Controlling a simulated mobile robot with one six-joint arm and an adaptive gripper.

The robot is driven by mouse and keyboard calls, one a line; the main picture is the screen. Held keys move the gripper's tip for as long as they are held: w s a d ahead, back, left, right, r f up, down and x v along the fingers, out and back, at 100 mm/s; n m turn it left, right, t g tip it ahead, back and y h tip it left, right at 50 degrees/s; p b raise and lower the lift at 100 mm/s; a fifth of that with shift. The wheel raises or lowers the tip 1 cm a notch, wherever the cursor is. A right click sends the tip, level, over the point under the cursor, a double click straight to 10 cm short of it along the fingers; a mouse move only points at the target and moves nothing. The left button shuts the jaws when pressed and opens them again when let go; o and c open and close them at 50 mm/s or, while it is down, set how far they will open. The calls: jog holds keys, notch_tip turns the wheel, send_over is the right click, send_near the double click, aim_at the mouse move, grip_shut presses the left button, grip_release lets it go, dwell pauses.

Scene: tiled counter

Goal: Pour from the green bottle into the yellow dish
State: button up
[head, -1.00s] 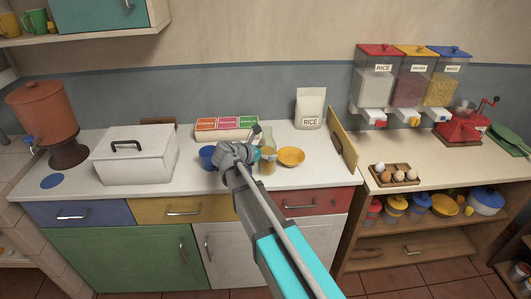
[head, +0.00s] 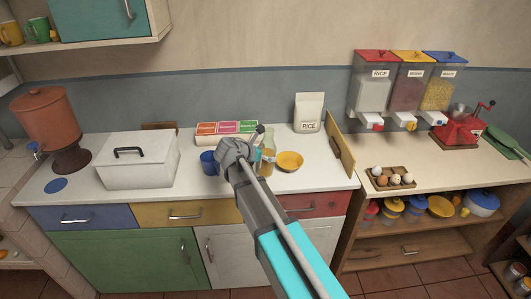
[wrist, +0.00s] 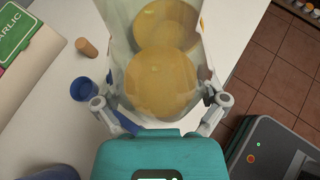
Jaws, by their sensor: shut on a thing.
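My gripper (wrist: 160,103) is shut on the clear, pale green bottle (wrist: 126,45), with one finger on each side of it. Yellowish liquid shows inside the bottle. In the head view the bottle (head: 268,150) looks roughly upright, partly hidden behind my gripper and arm. The yellow dish (head: 289,161) sits on the white counter just right of the bottle. In the wrist view the dish (wrist: 166,22) shows beyond and through the bottle. I cannot tell how far the bottle's base is above the counter.
A blue cup (head: 208,162) stands left of my gripper. Spice boxes (head: 227,130) and a rice bag (head: 308,113) are behind. An upright wooden board (head: 341,146) stands right of the dish. A white bin (head: 138,162) is at left.

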aim_at(262, 163)
jog(key=shift+r+y+p, duration=0.3)
jog(key=shift+r+p, duration=0.2)
jog(key=shift+p, duration=0.2)
jog(key=shift+w+d+f+g+y+p, duration=0.35)
jog(key=shift+d+g+y+p, duration=0.2)
jog(key=shift+y+p, duration=0.2)
jog(key=shift+w+d+f+g+y+p, duration=0.3)
jog(key=shift+d+g+y+p, duration=0.25)
jog(key=shift+y+p, duration=0.15)
jog(key=shift+s+a+g+y+p, duration=0.3)
jog(key=shift+a+g+y+p, duration=0.25)
jog(key=shift+y+p, duration=0.2)
jog(key=shift+s+a+r+g+y+p, duration=0.35)
jog(key=shift+a+r+y+p, duration=0.35)
jog(key=shift+p, duration=0.55)
jog(key=shift+s+a+f+m+g+y, duration=0.15)
jog(key=shift+f+m+g+y, duration=0.15)
jog(key=shift+f+g+y, duration=0.4)
jog(key=shift+s+a+f+y+b, duration=0.1)
jog(key=shift+a+f+y+b, duration=0.05)
jog(key=shift+f+y+b, duration=0.4)
jog(key=shift+s+a+f+y+b, duration=0.15)
jog(key=shift+f+y+b, duration=0.2)
jog(key=shift+f+b, duration=0.3)
jog(key=shift+a+f+g+y+b, duration=0.15)
jog(key=shift+f+g+y+b, duration=0.4)
jog(key=shift+g+y, duration=0.2)
jog(key=shift+s+r, duration=0.1)
jog(key=shift+r, duration=0.15)
